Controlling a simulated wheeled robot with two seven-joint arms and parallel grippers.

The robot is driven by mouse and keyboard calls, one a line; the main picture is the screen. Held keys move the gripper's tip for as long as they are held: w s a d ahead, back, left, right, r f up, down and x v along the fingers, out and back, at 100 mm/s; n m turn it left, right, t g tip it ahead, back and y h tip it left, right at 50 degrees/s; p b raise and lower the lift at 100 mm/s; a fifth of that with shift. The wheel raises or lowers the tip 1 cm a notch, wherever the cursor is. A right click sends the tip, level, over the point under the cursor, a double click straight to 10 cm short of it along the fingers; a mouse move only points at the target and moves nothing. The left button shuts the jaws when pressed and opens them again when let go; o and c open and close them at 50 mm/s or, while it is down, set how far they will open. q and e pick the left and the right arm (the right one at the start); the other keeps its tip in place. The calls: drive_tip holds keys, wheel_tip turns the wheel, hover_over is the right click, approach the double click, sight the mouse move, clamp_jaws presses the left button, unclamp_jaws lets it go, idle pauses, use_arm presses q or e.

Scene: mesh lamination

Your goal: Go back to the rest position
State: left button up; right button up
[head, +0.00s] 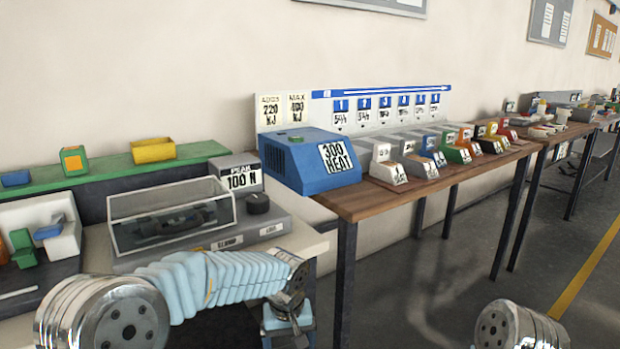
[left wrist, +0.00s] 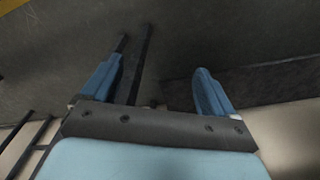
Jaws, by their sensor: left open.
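My left arm with its light-blue sleeve reaches in from the left, and my left gripper (head: 287,325) hangs at its end, in front of the benches. In the left wrist view the left gripper (left wrist: 160,66) has its two blue fingers wide apart. Nothing is between them; dark floor shows behind. Only a rounded metal part of my right arm shows at the bottom right of the head view. The right gripper is out of the picture.
Near the gripper stand a bench with a clear-lidded box (head: 172,213) and a wooden table (head: 375,204). The table bears a blue heater block (head: 290,155) and rows of small coloured blocks. Grey floor (head: 440,290) is clear at the right.

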use_arm(q)
drive_tip(key=s+a+f+m+g+h, duration=0.1)
drive_tip(key=s+f, duration=0.2)
drive_tip(key=f, duration=0.5)
drive_tip(key=s+a+f+h, duration=0.1)
drive_tip(key=s+f, duration=0.2)
drive_tip(key=f, duration=0.4)
drive_tip(key=s+a+f+h, duration=0.2)
drive_tip(key=s+a+f, duration=0.2)
drive_tip(key=s+f, duration=0.9)
drive_tip(key=s, duration=0.4)
drive_tip(key=shift+f+n+t, duration=0.2)
drive_tip(key=shift+n+t, duration=0.1)
drive_tip(key=shift+n, duration=0.1)
drive_tip(key=shift+w+a, duration=0.1)
drive_tip(key=shift+c, duration=0.2)
